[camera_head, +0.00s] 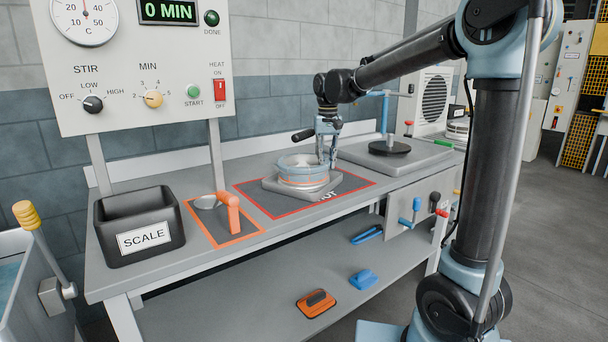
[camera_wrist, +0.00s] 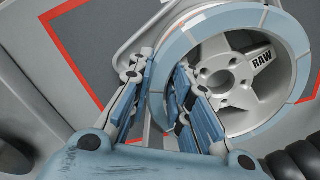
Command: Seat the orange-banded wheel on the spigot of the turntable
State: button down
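The wheel (camera_head: 303,166) has a pale blue rim and an orange band low on its side. It lies flat on a grey plate (camera_head: 275,187) over a dark, red-edged mat. In the wrist view the wheel (camera_wrist: 222,75) shows pale spokes, a centre hole, several bolt holes and the word RAW. My gripper (camera_head: 325,160) reaches down at the wheel's right side. In the wrist view my gripper (camera_wrist: 162,80) has one finger outside the rim and one inside, closed in close against it. A black disc (camera_head: 390,147), perhaps the turntable, sits at the right.
A black SCALE bin (camera_head: 138,225) and an orange-handled tool (camera_head: 229,212) stand at the left of the bench. A blue post (camera_head: 384,112) rises behind the disc. Blue and orange items lie on the lower shelf (camera_head: 235,315). A control panel (camera_head: 145,65) stands at the back left.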

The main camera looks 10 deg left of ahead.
jog(key=shift+r, duration=3.5)
